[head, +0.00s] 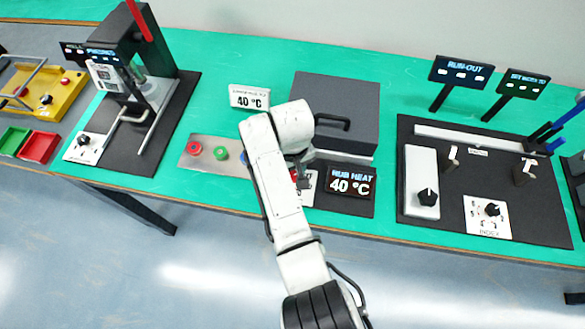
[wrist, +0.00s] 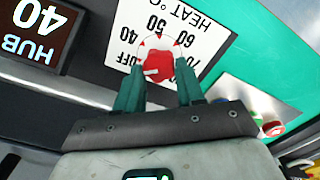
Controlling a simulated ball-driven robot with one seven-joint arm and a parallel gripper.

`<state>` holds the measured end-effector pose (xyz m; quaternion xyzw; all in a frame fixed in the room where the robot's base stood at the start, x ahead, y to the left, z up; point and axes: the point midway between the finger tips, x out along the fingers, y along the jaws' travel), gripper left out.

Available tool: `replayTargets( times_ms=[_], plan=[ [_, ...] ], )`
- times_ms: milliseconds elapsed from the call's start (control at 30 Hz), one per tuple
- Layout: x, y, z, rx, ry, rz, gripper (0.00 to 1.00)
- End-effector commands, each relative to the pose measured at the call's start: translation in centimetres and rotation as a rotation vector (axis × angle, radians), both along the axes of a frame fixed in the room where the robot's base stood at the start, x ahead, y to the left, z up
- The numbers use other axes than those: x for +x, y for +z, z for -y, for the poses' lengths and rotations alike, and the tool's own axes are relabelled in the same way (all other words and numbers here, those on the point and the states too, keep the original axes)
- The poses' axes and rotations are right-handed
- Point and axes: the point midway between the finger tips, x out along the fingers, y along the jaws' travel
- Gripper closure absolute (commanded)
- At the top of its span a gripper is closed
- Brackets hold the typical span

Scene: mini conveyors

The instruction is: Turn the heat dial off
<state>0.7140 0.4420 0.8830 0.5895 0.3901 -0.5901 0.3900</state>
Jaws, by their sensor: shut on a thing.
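The heat dial (wrist: 158,67) is a red knob on a white panel (wrist: 208,22) printed HEAT °C, upside down in the wrist view. Its scale shows OFF, 40, 50, 60 and 70. A short white mark on the knob lies at its lower left, on the OFF side; I cannot tell the exact setting. My gripper (wrist: 159,73) has its two green fingers on either side of the knob and is shut on it. In the head view my arm covers most of the dial (head: 294,174); a bit of red shows beside it.
The HUB HEAT display (head: 350,183) reads 40 °C, right of the dial. A sign (head: 250,97) also reads 40 °C. A grey box (head: 345,105) with a black handle stands behind. A plate with red and green buttons (head: 221,153) is left of my arm.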

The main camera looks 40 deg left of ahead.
Motion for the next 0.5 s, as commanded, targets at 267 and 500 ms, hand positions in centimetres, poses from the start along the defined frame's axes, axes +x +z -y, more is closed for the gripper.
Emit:
replayTargets(
  times_ms=[267, 500],
  plan=[
    [0.08, 0.1, -0.09, 0.003, 0.01, 0.003, 0.92],
    [0.07, 0.1, -0.08, 0.002, 0.009, 0.003, 0.53]
  ],
)
